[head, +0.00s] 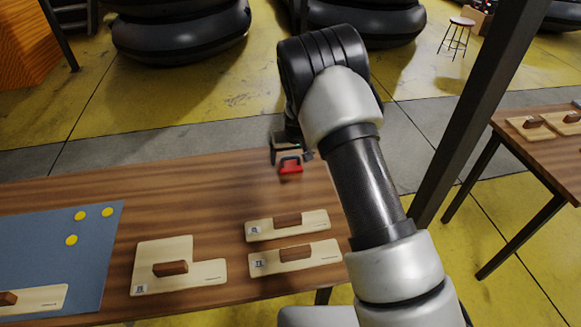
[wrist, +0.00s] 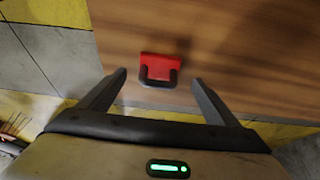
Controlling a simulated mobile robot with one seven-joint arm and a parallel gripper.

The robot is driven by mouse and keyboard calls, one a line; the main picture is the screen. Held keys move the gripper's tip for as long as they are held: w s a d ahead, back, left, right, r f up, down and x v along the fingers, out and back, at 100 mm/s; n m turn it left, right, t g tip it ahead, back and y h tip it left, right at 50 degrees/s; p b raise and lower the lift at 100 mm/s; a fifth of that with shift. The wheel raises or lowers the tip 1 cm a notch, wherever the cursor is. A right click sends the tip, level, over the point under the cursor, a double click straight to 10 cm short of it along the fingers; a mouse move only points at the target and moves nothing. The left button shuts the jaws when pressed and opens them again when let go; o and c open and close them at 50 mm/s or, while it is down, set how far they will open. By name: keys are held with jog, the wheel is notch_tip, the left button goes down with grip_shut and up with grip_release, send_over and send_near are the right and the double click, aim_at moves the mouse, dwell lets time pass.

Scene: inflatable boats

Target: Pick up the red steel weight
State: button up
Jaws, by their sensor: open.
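The red steel weight (head: 291,168) is a small red block with a dark handle on top. It rests on the wooden table (head: 200,185) near its far right part. In the wrist view the weight (wrist: 160,66) lies ahead of my fingers, roughly centred between them, with its dark handle on the near side. My gripper (head: 292,150) is open and empty, just above or behind the weight in the head view. In the wrist view my gripper (wrist: 160,78) shows two dark fingers spread apart, and neither appears to touch the weight. The remaining height above it is hard to tell.
Several pale wooden boards with brown handles, such as this one (head: 288,225), lie on the near part of the table. A blue-grey mat (head: 95,245) with yellow discs is at left. A dark post (head: 480,110) stands right of my arm. Black inflatables (head: 180,35) are behind.

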aim_at(291, 166)
jog(key=shift+x, duration=2.65)
jog(key=shift+s+d, duration=0.1)
jog(key=c, duration=1.6)
jog(key=shift+c, duration=0.2)
